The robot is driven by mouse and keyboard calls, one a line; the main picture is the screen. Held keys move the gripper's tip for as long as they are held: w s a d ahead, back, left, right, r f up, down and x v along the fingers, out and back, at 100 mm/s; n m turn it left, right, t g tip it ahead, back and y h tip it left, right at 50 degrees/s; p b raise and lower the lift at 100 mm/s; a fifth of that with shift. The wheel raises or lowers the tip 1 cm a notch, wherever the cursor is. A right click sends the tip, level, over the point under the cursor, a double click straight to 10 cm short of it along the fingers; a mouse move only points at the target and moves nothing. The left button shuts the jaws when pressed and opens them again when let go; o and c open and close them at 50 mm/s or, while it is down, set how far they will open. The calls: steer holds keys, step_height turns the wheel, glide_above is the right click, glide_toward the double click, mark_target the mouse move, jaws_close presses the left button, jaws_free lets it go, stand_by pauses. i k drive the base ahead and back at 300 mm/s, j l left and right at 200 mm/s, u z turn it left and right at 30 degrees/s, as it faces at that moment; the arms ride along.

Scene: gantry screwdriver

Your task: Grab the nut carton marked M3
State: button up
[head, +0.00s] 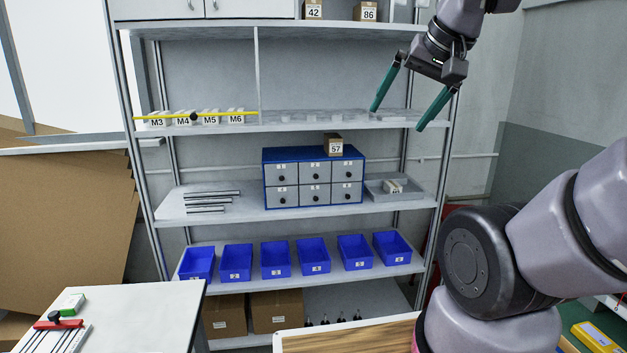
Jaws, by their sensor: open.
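The carton marked M3 (157,122) is a small white box at the left end of a row on the upper shelf. Cartons marked M4 (183,121), M5 (210,120) and M6 (236,119) stand to its right. A yellow bar (220,114) with a black knob (193,117) runs across the row in the picture. My gripper (402,116) has green fingers spread wide. It is open and empty, at the right end of the upper shelf, far to the right of the M3 carton.
A thin upright divider (258,75) separates the cartons from the shelf's right half. Boxes marked 42 (313,11) and 86 (366,12) stand above. Below are a blue drawer cabinet (314,155) and several blue bins (275,260). A white table (130,310) stands at the front left.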

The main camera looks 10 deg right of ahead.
mark_target(389, 186)
steer(key=i+z, duration=0.3)
steer(key=i, duration=0.2)
steer(key=i+j+z, duration=0.15)
steer(key=i+z, duration=0.15)
steer(key=i, duration=0.25)
steer(key=i+l+z, duration=0.15)
steer(key=z, duration=0.9)
steer(key=i, duration=0.3)
